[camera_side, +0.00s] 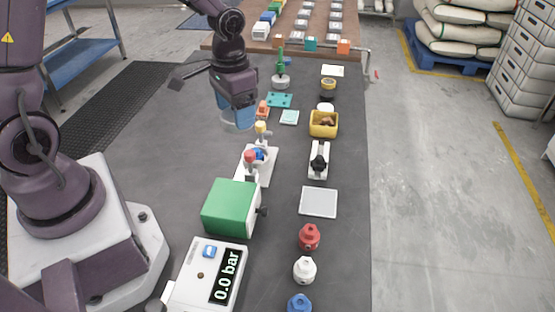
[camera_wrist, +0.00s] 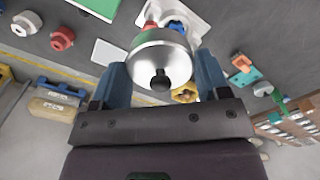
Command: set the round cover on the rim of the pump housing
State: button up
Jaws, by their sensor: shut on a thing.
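The round cover (camera_wrist: 160,60) is a shiny silver disc with a black knob, held between the two blue fingers of my gripper (camera_wrist: 163,78) in the wrist view. In the side view my gripper (camera_side: 238,122) is in the air above the table, behind and left of the pump housing; the cover is hard to tell from the fingers there. The pump housing (camera_side: 267,153) is a whitish open ring with blue inside, on a pale plate. In the wrist view the housing (camera_wrist: 192,22) shows past the cover, which partly hides it. The cover is apart from its rim.
A green block (camera_side: 230,207) and a gauge box (camera_side: 208,275) reading 0.0 bar stand in front of the housing. A red-topped post (camera_side: 250,157) and a yellow-topped post (camera_side: 261,128) stand close by. A yellow bin (camera_side: 324,130) and a black-knobbed clamp-like part (camera_side: 318,162) lie to the right.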

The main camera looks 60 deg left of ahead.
jog(key=d, duration=0.1)
jog(key=w+d+r, duration=0.1)
jog(key=d, duration=0.1)
jog(key=w+d+r, duration=0.1)
jog(key=shift+w+d, duration=0.2)
jog(key=shift+w, duration=0.05)
jog(key=n, duration=0.9)
send_over(205, 185)
notch_tip(205, 185, down, 10)
jog(key=f, duration=0.1)
jog(key=shift+f, duration=3.45)
